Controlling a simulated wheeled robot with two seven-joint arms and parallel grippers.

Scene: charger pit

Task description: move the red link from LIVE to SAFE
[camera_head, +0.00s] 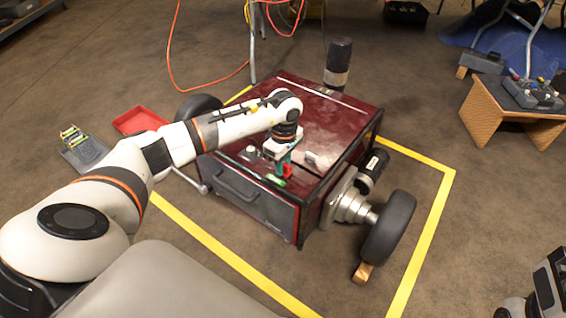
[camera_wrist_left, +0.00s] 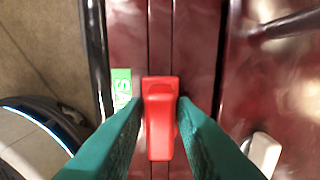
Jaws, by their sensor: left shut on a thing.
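The red link (camera_wrist_left: 160,115) is between the teal fingers of my left gripper (camera_wrist_left: 158,135) in the left wrist view. In the head view the gripper (camera_head: 282,163) is pointed down at the near part of the dark red machine's top (camera_head: 320,110), with a bit of the red link (camera_head: 288,170) showing beside it. The green label (camera_wrist_left: 121,88), with partly hidden white letters, lies just left of the link in the wrist view. It also shows in the head view (camera_head: 275,180). I see no LIVE marking. Whether the link touches the slotted top is unclear. My right gripper's jaws do not show.
A pale knob (camera_head: 250,152) and a pale handle (camera_head: 318,160) stand near the gripper. A yellow floor line (camera_head: 428,235) surrounds the machine. A red tray (camera_head: 140,121) lies left; a wooden stand (camera_head: 495,110) with a grey device is right.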

